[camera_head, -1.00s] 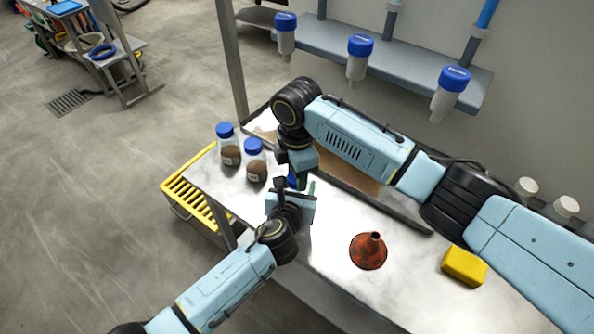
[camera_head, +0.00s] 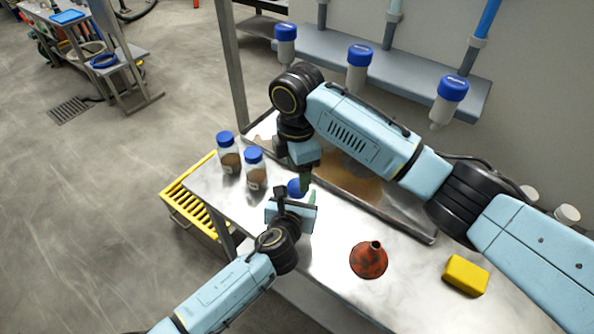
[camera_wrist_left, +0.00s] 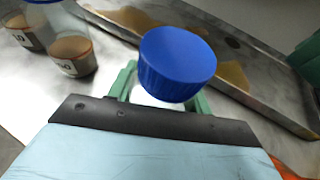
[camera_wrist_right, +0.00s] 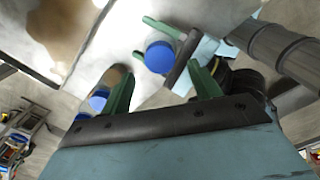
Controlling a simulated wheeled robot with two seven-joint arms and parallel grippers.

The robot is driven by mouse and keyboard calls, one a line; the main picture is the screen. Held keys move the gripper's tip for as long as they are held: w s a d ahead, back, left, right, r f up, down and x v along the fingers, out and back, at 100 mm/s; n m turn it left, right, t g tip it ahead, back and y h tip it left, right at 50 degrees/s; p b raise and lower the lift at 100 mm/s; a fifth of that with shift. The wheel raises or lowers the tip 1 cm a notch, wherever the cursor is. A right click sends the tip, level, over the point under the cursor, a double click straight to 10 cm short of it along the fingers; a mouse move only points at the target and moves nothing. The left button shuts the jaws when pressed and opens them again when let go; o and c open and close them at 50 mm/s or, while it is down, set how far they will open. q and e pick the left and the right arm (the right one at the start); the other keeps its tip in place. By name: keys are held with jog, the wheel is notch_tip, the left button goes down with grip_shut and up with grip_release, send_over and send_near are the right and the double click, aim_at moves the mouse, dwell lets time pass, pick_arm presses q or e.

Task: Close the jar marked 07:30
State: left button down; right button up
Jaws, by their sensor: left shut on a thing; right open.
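A jar with a blue lid (camera_head: 296,187) stands between the fingers of my left gripper (camera_head: 294,198), which is shut on it. In the left wrist view the blue lid (camera_wrist_left: 177,64) sits above the green fingers; the jar's body is mostly hidden below it, and I cannot read its marking. In the right wrist view the lid (camera_wrist_right: 159,57) shows from above with a bit of clear jar behind it. My right gripper (camera_head: 305,178) is open, close above and behind the lid; its fingers (camera_wrist_right: 163,88) hold nothing. I cannot tell how tightly the lid sits.
Two blue-lidded jars (camera_head: 229,158) (camera_head: 255,172) with brown contents stand left on the metal table. A metal tray (camera_head: 405,222) with brown residue lies behind. A red funnel (camera_head: 368,262) and a yellow sponge (camera_head: 465,276) are on the right. Blue-capped bottles (camera_head: 359,68) hang from the shelf.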

aim_at(297, 185)
jog(key=shift+c, duration=0.2)
jog(key=r+n, duration=0.2)
jog(key=n, duration=0.1)
jog(key=shift+w+a, duration=0.2)
jog(key=shift+r+n, duration=0.4)
jog(key=shift+n, duration=0.4)
jog(key=shift+s+d+r+n, duration=0.2)
jog(key=shift+r+n, duration=0.1)
jog(key=shift+n, duration=0.6)
jog(key=shift+f, duration=4)
